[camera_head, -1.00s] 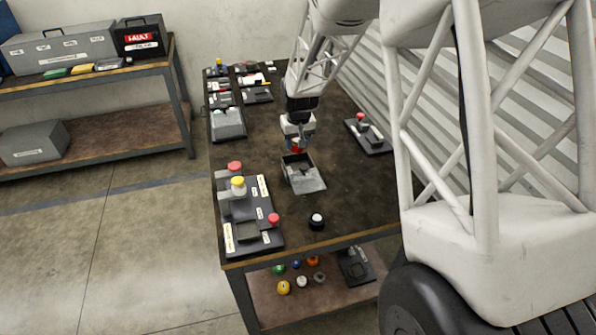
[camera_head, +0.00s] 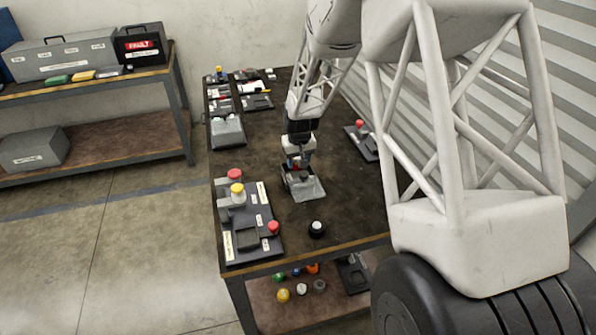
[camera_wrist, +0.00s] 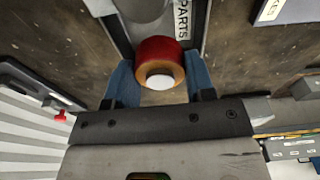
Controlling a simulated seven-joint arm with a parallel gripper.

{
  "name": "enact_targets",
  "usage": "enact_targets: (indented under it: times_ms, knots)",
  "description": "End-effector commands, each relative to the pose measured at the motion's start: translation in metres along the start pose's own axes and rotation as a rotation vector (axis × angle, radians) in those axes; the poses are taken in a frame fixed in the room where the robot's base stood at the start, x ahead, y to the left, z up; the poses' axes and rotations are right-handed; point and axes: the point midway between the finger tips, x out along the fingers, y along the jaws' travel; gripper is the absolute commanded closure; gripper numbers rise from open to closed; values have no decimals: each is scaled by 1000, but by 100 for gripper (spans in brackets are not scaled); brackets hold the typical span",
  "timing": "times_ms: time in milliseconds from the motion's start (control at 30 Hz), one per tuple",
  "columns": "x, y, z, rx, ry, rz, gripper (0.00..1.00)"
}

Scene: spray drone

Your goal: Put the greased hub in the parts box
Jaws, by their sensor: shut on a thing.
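My gripper (camera_wrist: 152,84) has two blue fingers, shut on a red and amber round hub (camera_wrist: 160,50) with a white end. I cannot make out grease on it. The grey parts box (camera_wrist: 207,20), with its "PARTS" label (camera_wrist: 182,18), lies just past the hub at the top of the wrist view. A grey rounded thing (camera_wrist: 145,8) shows inside it. In the head view my gripper (camera_head: 298,163) is over the back end of the parts box (camera_head: 310,191), on the mid table. The hub is mostly hidden there, and its height over the box is unclear.
A black puck with a white top (camera_head: 316,229) stands in front of the box. A fixture board with red and yellow knobs (camera_head: 262,205) is at the left. A small board with a red knob (camera_head: 363,142) is at the right. Several trays (camera_head: 228,132) fill the back left.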

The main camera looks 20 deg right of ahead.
Motion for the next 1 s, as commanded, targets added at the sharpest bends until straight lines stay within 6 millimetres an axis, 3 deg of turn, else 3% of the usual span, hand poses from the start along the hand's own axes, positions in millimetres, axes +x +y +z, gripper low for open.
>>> enact_targets:
  times_ms: [133, 533, 833, 1000]
  knots:
    - [10, 0, 1, 0, -1, 0, 82]
    - [14, 0, 2, 0, -1, 0, 82]
    - [42, 0, 5, 0, 0, 0, 82]
    - [48, 0, 6, 0, 0, 0, 82]
